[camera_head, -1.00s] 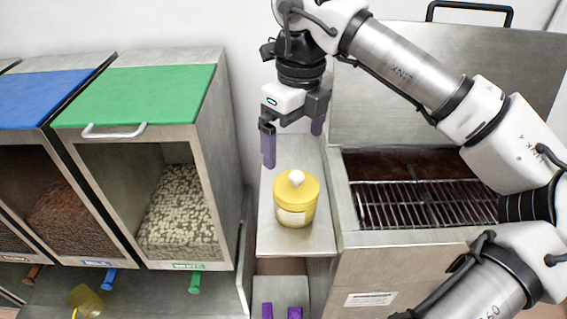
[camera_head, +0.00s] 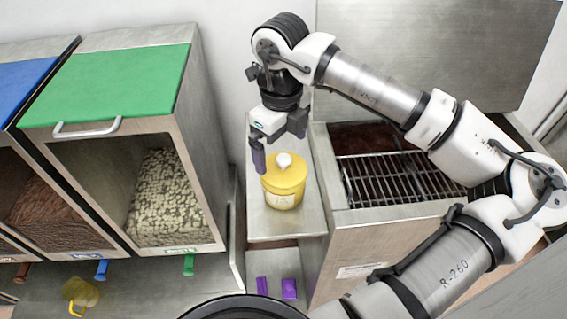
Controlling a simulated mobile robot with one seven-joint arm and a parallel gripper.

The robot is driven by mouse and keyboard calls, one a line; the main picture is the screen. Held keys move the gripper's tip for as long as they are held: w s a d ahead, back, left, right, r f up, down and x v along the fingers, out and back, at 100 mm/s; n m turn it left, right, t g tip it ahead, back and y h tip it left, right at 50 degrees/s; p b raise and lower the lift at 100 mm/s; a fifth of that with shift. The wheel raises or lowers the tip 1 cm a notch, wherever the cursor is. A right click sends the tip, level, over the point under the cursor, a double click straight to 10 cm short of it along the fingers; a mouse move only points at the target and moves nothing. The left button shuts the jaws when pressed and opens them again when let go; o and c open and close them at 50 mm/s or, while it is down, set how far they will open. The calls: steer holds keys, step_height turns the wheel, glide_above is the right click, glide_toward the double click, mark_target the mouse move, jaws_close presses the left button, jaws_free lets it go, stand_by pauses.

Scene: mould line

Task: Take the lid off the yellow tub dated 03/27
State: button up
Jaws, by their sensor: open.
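The yellow tub (camera_head: 283,200) stands upright on a narrow steel shelf (camera_head: 262,226). Its yellow lid (camera_head: 287,173) with a white knob (camera_head: 284,160) is on it. A pale label shows on its front, but the date is too small to read. My gripper (camera_head: 278,158) is open, just above and behind the tub. Its left purple finger is beside the lid's left edge. I cannot tell whether a finger touches the lid.
A steel bin with a green lid (camera_head: 112,88) and pale chips stands left, beside a bin with a blue lid (camera_head: 20,88). A wire rack (camera_head: 395,178) over a dark basin is right. Purple blocks (camera_head: 289,289) lie on a lower shelf. A yellow scoop (camera_head: 80,292) lies lower left.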

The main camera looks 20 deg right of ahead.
mark_target(284, 158)
steer(key=shift+s+d+f+p, duration=0.15)
steer(key=shift+f+p, duration=0.6)
steer(key=shift+f, duration=1.4)
steer(key=shift+c, duration=0.3)
steer(key=c, duration=0.6)
steer(key=shift+r, duration=0.1)
steer(key=shift+c, duration=0.2)
